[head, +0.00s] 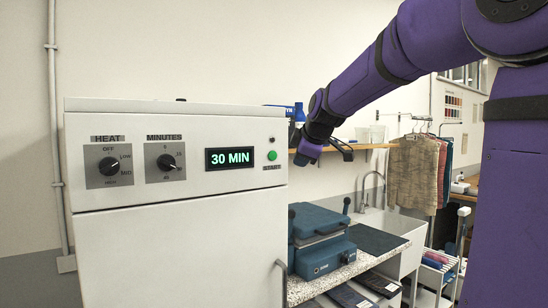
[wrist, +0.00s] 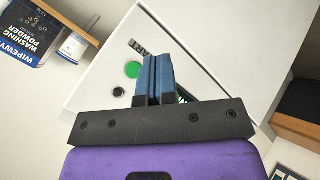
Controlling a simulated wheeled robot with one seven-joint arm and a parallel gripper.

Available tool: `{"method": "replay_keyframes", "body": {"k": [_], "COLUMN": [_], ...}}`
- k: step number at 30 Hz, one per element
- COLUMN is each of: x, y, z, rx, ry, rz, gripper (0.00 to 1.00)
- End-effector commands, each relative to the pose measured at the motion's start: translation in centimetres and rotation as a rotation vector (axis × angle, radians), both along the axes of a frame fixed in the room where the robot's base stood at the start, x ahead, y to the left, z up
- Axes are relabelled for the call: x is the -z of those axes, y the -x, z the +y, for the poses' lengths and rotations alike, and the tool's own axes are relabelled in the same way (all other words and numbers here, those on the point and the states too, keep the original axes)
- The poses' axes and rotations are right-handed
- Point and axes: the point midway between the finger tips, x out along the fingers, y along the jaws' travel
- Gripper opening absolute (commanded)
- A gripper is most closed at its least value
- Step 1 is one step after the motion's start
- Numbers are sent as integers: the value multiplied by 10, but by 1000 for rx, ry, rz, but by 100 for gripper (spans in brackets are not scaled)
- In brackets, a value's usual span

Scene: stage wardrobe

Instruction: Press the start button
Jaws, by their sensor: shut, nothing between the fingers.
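The round green start button (head: 272,155) is on the right side of the white machine's front panel (head: 230,120), above the START label. It also shows in the wrist view (wrist: 132,69), left of my blue fingers. My gripper (head: 303,160) is in front of the panel, to the right of the button in the head view. Its fingers (wrist: 154,58) are closed together and empty, and they hide part of the label and display in the wrist view. The gap between fingertips and panel is hard to judge. The display (head: 230,158) reads 30 MIN.
The HEAT knob (head: 109,166) and MINUTES knob (head: 165,162) are left of the display. A small dark knob (wrist: 118,92) is near the button. A wooden shelf (head: 365,146) is behind my gripper, and a blue press (head: 320,245) stands on the counter below.

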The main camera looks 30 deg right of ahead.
Motion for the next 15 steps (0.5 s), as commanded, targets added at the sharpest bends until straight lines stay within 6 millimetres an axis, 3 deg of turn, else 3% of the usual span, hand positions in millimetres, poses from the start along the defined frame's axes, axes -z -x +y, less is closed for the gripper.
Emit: {"method": "replay_keyframes", "body": {"k": [7, 15], "x": [0, 1], "y": [-11, -44], "z": [0, 2], "rx": [1, 0], "ry": [-1, -1], "rz": [1, 1], "gripper": [0, 0]}}
